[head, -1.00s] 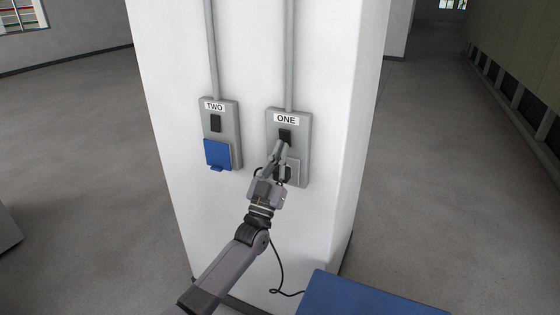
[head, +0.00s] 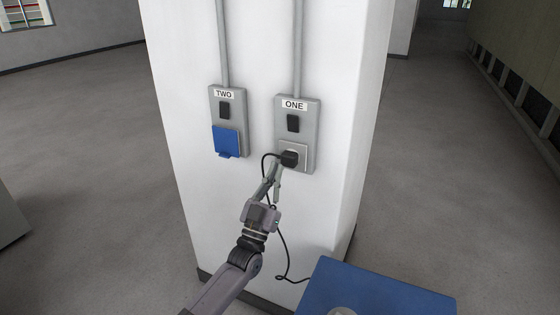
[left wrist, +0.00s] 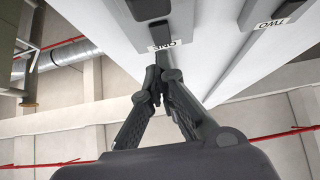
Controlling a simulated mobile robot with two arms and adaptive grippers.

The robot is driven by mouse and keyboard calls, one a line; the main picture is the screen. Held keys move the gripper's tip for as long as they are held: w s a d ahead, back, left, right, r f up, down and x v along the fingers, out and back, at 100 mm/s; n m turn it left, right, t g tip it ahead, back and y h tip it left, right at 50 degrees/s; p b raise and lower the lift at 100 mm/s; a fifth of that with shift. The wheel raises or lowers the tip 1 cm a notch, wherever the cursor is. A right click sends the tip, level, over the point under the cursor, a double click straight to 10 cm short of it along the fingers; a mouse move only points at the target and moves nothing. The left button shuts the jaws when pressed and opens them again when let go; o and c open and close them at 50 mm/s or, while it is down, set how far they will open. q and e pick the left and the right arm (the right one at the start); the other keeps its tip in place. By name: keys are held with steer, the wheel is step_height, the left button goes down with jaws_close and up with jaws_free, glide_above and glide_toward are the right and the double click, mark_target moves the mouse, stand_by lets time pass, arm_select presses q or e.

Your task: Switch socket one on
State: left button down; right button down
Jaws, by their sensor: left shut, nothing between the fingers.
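Socket one (head: 310,137) is a grey box on the white pillar, labelled ONE, with a dark rocker switch (head: 293,123) in its upper part. A black plug (head: 289,158) sits in its lower outlet, with a black cable hanging down. My left gripper (head: 274,168) is shut and empty, just below and left of the plug, clear of the switch. In the left wrist view the shut fingertips (left wrist: 157,75) show below the ONE label (left wrist: 162,46). Which way the switch is tilted is too small to tell. My right gripper is not in view.
Socket two (head: 238,120), labelled TWO, is on the left of the same pillar (head: 340,60), with its own dark switch and a blue cover (head: 226,141). Grey conduits run up from both boxes. A blue surface (head: 375,290) is at the bottom right. Open floor lies on both sides.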

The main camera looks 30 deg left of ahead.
arm_select(q)
steer(key=v, duration=0.3)
steer(key=shift+w, duration=0.15)
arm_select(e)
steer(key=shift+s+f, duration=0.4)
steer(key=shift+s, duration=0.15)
arm_select(q)
steer(key=shift+f, duration=0.15)
